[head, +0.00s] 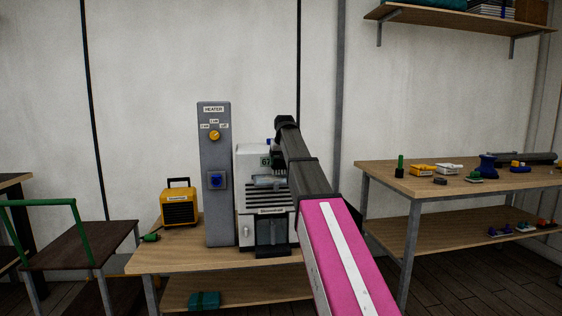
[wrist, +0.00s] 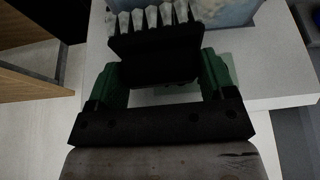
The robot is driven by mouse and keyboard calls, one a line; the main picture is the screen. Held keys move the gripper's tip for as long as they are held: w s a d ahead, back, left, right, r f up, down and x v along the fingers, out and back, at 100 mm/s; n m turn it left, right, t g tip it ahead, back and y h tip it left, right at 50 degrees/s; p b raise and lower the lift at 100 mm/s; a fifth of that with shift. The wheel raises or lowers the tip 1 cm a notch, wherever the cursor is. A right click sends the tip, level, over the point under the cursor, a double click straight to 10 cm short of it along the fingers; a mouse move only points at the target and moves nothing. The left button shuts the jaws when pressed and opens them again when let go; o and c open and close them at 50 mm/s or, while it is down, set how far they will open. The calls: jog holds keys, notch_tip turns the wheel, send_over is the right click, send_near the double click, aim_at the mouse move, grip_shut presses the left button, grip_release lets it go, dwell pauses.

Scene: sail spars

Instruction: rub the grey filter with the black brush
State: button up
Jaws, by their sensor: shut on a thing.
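The black brush (wrist: 155,55) is held between the green fingers of my gripper (wrist: 160,76) in the wrist view. Its pale bristle tufts point to the top of the picture. The grey filter (wrist: 240,14), with a pale dusty patch, lies at the top of the wrist view, right by the bristles. I cannot tell whether they touch. In the head view a grey block, seemingly the filter (head: 268,181), sits at the front of the white machine (head: 250,160). My gripper (head: 278,160) is close above it, partly hidden by my arm; the brush is hard to make out there.
A grey heater column (head: 215,160) and a yellow box (head: 179,208) stand left of the machine on the wooden bench (head: 190,258). A teal item (head: 204,300) is on its lower shelf. A second table (head: 440,178) with several small items stands right.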

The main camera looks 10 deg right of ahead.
jog(key=shift+f, duration=1)
jog(key=shift+a, duration=0.1)
jog(key=shift+a+r, duration=0.1)
jog(key=shift+a, duration=3.6)
